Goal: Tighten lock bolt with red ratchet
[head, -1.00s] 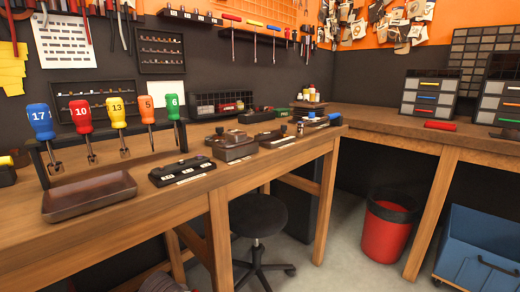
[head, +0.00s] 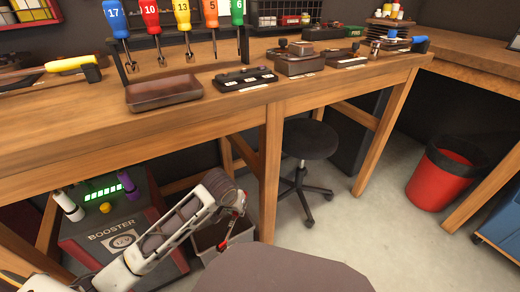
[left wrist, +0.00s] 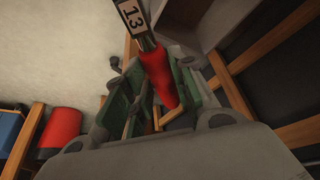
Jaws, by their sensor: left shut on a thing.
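My left gripper (left wrist: 160,100) is shut on a red ratchet (left wrist: 158,72). In the head view my left arm comes in from the lower left, and the gripper (head: 232,222) is below and in front of the bench, with only small red parts showing. I cannot pick out the lock bolt in either view. My right gripper is not in view.
The wooden bench (head: 180,112) bears a brown tray (head: 165,92), a black socket holder (head: 245,78) and several numbered screwdrivers. A black stool (head: 310,138) stands beside the bench leg. A booster unit (head: 105,215) is under the bench. A red bin (head: 440,178) stands at right.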

